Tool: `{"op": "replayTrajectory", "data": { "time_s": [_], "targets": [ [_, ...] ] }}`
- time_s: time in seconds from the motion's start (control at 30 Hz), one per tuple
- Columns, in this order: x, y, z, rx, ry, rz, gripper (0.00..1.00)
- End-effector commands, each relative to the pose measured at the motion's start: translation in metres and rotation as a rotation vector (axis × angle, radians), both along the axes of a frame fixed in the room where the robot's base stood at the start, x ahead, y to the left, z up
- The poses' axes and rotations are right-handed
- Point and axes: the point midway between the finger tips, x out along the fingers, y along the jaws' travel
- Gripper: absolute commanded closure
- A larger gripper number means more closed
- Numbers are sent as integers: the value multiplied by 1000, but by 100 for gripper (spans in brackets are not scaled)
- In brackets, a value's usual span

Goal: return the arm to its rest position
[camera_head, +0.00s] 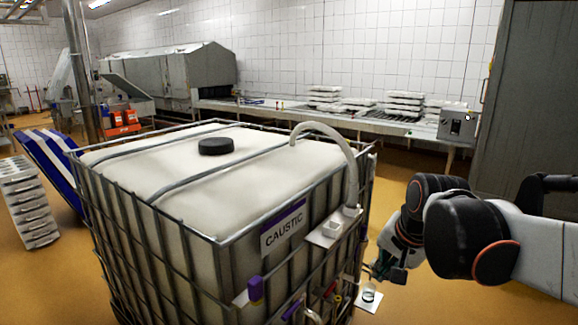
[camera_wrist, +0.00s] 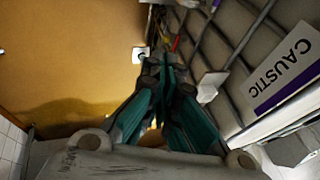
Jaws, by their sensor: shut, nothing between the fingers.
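My gripper (camera_head: 374,271) is at the lower right in the head view, beside the right side of a caged white tank (camera_head: 200,240) labelled CAUSTIC. In the wrist view its teal fingers (camera_wrist: 160,75) come together and are shut with nothing held. My arm reaches in from the right edge with its dark and white links. In the wrist view the cage bars and the CAUSTIC label (camera_wrist: 285,72) are to the right of the fingers, close by. I cannot tell whether the fingers touch the cage.
A small white plate (camera_head: 368,298) with a dark-ringed item is just below my gripper. A white ledge (camera_head: 333,229) and a pale hose (camera_head: 335,140) are on the tank's side. A conveyor table (camera_head: 400,128) with stacked moulds stands behind. Orange floor lies open between.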

Motion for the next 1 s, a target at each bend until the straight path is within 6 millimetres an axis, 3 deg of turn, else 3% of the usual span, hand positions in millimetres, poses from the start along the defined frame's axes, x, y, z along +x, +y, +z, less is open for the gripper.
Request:
{"op": "replayTrajectory", "data": {
  "time_s": [0.03, 0.2, 0.5, 0.7, 1.0],
  "targets": [
    [-17, 1, 1, -27, -14, 43, 100],
    [-64, 3, 1, -134, -68, 204, 100],
    [-136, 3, -18, -327, -149, 469, 100],
    [-158, 3, -30, -406, -177, 568, 100],
    [-162, 3, -32, -423, -183, 590, 100]
  ]
}}
